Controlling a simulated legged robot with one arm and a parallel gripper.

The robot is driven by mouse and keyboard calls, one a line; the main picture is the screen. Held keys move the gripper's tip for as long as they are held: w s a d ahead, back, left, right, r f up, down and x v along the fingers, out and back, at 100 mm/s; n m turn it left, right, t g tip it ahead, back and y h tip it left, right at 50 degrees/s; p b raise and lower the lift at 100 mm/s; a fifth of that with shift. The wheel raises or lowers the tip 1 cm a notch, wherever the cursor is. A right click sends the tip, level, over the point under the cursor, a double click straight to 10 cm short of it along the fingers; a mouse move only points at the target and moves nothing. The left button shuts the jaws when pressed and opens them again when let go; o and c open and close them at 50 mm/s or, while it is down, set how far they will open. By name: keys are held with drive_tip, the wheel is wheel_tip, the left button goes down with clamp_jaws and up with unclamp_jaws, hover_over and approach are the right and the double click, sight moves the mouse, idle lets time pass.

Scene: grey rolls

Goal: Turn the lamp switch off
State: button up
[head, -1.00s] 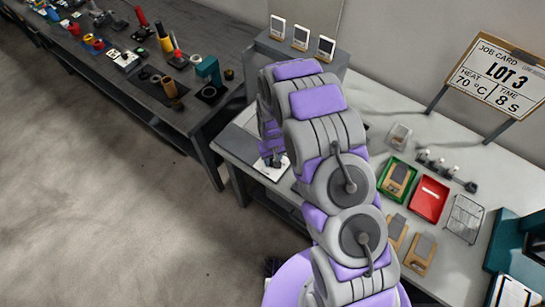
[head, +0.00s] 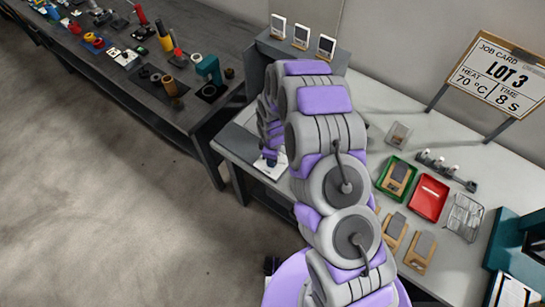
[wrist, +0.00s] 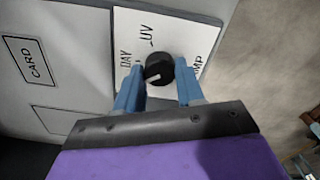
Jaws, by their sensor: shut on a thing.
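The lamp switch (wrist: 159,70) is a round black knob with a white pointer mark, on a white panel (wrist: 182,30) in the wrist view. Printed words around it read DAY, UV and a partly hidden word ending in MP. The mark appears on the knob's lower left side. My gripper (wrist: 160,78) has one blue finger on each side of the knob and is shut on it. In the head view the white panel (head: 268,172) lies at the bench's left end, and my arm mostly hides the gripper; the knob cannot be seen there.
A flat outline marked CARD (wrist: 37,62) lies left of the panel. On the bench are a green tray (head: 396,176), a red tray (head: 429,198) and a wire rack (head: 464,217). Three small framed cards (head: 301,37) stand on a grey ledge behind my arm.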

drive_tip(key=n, duration=0.4)
drive_tip(key=shift+w+n+b, duration=0.1)
drive_tip(key=shift+n+b, duration=0.2)
drive_tip(key=shift+b, duration=0.05)
idle(0.3)
drive_tip(key=o, duration=1)
drive_tip(key=shift+o, duration=0.2)
wheel_tip(320, 180, up, 17)
drive_tip(key=p, duration=0.1)
drive_tip(key=shift+r, duration=0.15)
drive_tip(key=shift+a, duration=0.1)
